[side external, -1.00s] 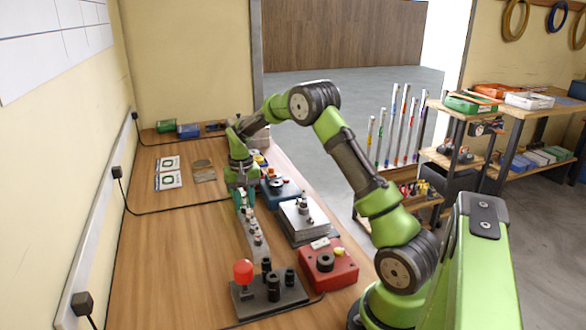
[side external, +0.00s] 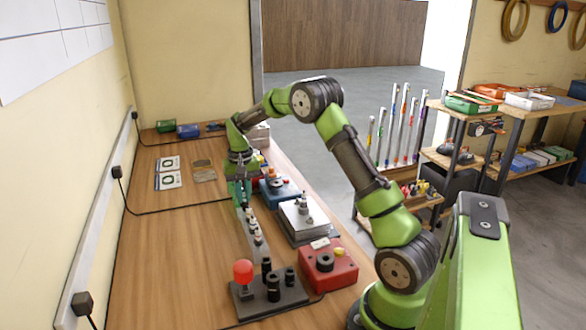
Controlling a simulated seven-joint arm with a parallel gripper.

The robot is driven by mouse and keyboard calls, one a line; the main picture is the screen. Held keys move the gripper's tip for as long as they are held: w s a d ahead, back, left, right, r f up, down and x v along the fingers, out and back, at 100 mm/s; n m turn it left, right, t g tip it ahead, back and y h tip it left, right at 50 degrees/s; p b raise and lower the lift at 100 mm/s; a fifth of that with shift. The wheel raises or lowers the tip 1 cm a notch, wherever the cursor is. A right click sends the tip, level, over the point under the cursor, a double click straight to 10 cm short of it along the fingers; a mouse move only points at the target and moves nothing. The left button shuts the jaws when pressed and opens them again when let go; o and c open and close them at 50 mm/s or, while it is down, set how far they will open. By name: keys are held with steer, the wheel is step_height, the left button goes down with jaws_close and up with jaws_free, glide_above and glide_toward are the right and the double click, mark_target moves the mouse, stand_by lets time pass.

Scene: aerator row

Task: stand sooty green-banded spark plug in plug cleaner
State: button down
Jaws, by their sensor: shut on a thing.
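My gripper (side external: 240,190) points down over the far end of a narrow grey rack (side external: 256,258) on the bench. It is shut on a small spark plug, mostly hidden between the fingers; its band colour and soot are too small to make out. Several other spark plugs (side external: 252,226) stand in a row in the rack, just nearer than my gripper. A red box (side external: 343,276) with a black round port and a yellow knob stands at the near right. A blue box (side external: 285,193) with an orange knob is right of my gripper. I cannot tell which box is the plug cleaner.
A dark base (side external: 290,300) with black posts and a red ball (side external: 243,267) stands at the near end. A grey stepped block (side external: 297,226) holds a metal fitting between the boxes. Cards (side external: 168,181) lie at the left back. The bench's left half is mostly clear.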

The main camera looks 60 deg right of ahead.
mark_target(246, 202)
steer(key=shift+r, duration=0.3)
steer(key=shift+r, duration=0.15)
steer(key=r, duration=0.6)
steer(key=shift+s, duration=0.4)
steer(key=s+a+r, duration=0.3)
steer(key=s+r, duration=0.1)
steer(key=s, duration=0.5)
steer(key=s+a+r, duration=0.4)
steer(key=s, duration=0.4)
steer(key=shift+m, duration=0.7)
steer(key=shift+s+a+f, duration=0.85)
steer(key=shift+s+f, duration=0.95)
steer(key=shift+s, duration=0.1)
steer(key=shift+s+a+f, duration=0.85)
steer(key=shift+s+f, duration=0.9)
steer(key=shift+s, duration=0.1)
steer(key=shift+s+a+f, duration=0.85)
steer(key=shift+s+f, duration=0.95)
steer(key=shift+s, duration=0.1)
